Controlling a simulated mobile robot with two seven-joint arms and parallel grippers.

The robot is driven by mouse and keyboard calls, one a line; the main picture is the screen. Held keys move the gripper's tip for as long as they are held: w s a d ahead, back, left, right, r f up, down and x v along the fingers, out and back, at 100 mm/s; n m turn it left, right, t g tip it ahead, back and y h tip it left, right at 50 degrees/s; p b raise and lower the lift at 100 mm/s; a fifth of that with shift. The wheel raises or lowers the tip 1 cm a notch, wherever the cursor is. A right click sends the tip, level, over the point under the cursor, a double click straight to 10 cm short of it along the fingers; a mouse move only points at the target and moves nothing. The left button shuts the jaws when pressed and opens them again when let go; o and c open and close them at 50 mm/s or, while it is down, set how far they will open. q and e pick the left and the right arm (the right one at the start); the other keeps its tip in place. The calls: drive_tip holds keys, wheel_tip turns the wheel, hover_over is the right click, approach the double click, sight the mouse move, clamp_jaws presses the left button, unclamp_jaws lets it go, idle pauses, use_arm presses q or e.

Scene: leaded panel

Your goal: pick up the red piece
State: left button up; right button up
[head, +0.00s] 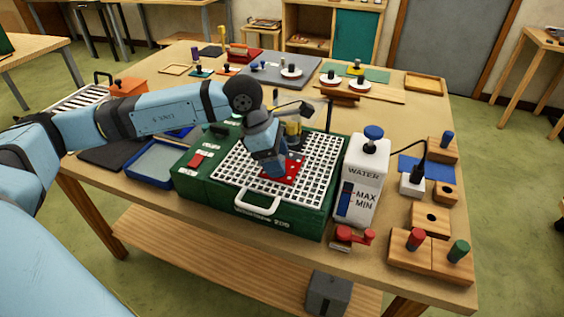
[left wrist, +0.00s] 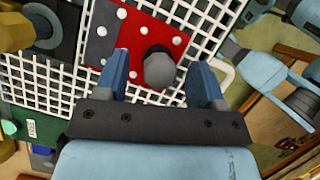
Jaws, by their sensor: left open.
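The red piece (head: 293,169) lies on the white grid of the green machine, partly hidden by my left gripper in the head view. In the left wrist view the red piece (left wrist: 103,38) is a flat plate with white dots and a grey upright knob (left wrist: 159,70). My left gripper (head: 277,172) is low over it. In the left wrist view my left gripper (left wrist: 163,80) is open, with a finger to each side of the knob and visible gaps. Whether the fingers reach down to the plate is hard to tell. My right gripper is not in view.
The green machine (head: 262,223) has a white handle in front. A white water bottle (head: 367,170) with a blue cap stands close on its right. Wooden blocks with coloured knobs (head: 418,252) fill the right front. A blue tray (head: 152,165) lies to the left.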

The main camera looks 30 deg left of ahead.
use_arm(q)
drive_tip(key=shift+x, duration=0.75)
drive_tip(key=c, duration=1)
drive_tip(key=shift+o, duration=0.2)
drive_tip(key=shift+r, duration=0.1)
wheel_tip(320, 180, up, 20)
